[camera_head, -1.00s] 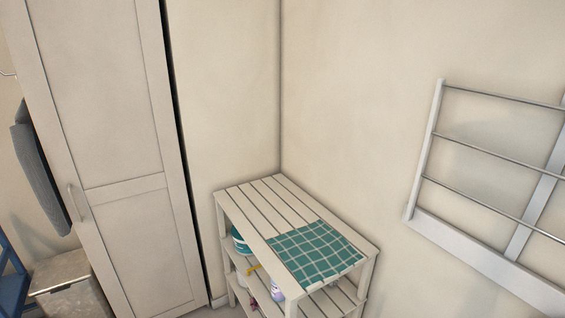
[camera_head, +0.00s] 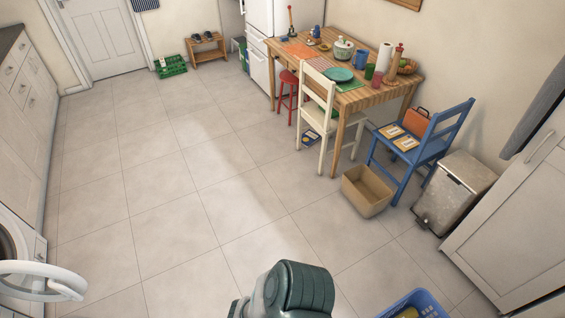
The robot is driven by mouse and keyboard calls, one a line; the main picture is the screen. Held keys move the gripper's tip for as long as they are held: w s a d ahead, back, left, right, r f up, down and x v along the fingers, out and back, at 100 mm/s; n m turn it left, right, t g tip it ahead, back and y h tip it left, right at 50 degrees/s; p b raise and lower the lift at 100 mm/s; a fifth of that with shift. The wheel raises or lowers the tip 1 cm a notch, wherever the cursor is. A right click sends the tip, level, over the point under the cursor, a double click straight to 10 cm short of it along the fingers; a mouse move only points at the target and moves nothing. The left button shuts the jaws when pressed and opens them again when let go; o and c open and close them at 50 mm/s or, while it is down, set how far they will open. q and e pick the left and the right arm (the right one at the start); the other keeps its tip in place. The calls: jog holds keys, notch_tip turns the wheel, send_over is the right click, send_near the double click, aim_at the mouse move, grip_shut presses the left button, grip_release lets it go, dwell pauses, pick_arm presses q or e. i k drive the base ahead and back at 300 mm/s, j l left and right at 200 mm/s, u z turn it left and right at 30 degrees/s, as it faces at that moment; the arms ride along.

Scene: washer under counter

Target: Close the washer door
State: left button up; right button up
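The washer (camera_head: 37,243) is at the lower left edge in the head view, set into the white counter front and cut off by the frame. Its round white door (camera_head: 40,268) stands open, swung out from the front into the room. Part of the dark drum opening shows behind it. Neither of my grippers is in view. A dark green rounded part of my own body shows at the bottom centre, well to the right of the door and apart from it.
Tiled floor (camera_head: 190,200) is clear across the middle. To the right stand a wooden table (camera_head: 388,92), a white chair (camera_head: 322,122), a blue chair (camera_head: 436,147), a cardboard box (camera_head: 367,192), a metal bin (camera_head: 455,190) and a blue crate (camera_head: 428,304).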

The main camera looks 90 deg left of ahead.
aim_at(78, 285)
jog(key=u, duration=5.3)
